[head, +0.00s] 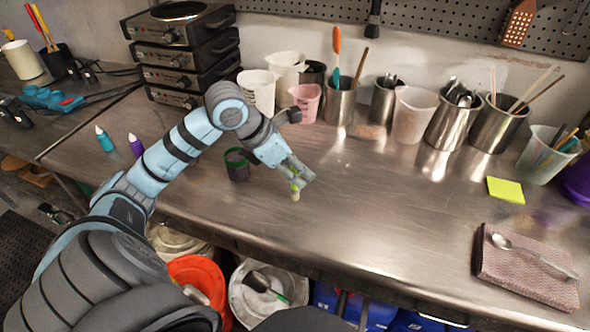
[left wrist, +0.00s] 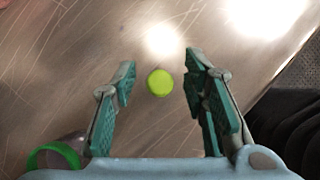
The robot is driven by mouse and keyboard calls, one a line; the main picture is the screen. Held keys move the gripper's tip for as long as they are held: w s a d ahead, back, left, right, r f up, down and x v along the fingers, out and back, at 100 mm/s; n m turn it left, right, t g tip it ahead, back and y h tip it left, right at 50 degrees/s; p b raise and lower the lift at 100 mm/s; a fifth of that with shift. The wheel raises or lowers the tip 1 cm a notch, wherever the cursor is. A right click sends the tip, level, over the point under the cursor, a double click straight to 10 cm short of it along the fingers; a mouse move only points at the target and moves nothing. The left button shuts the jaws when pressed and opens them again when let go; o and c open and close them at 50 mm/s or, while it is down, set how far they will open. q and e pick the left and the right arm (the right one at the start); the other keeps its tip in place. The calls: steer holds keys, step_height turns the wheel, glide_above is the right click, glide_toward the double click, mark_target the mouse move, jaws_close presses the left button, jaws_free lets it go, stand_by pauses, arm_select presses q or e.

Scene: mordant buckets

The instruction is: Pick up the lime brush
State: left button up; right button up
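The lime brush (head: 295,195) appears as a small upright piece on the steel bench, with lime above and a pale lower end. In the left wrist view its round lime top (left wrist: 160,82) is seen end-on. My left gripper (head: 297,180) points down at it in the head view and hides part of it. In the left wrist view the gripper (left wrist: 158,88) is open, with a finger on each side of the lime top and a gap on both sides. My right gripper is not in view.
A dark cup with a green rim (head: 238,165) stands just left of the gripper. Cups and steel tool pots (head: 340,100) line the wall. A yellow-green sticky pad (head: 505,190) and a folded cloth (head: 520,270) with a spoon lie right. The bench middle is clear.

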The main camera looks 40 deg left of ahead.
arm_select(q)
jaws_close()
steer(key=shift+r, duration=0.15)
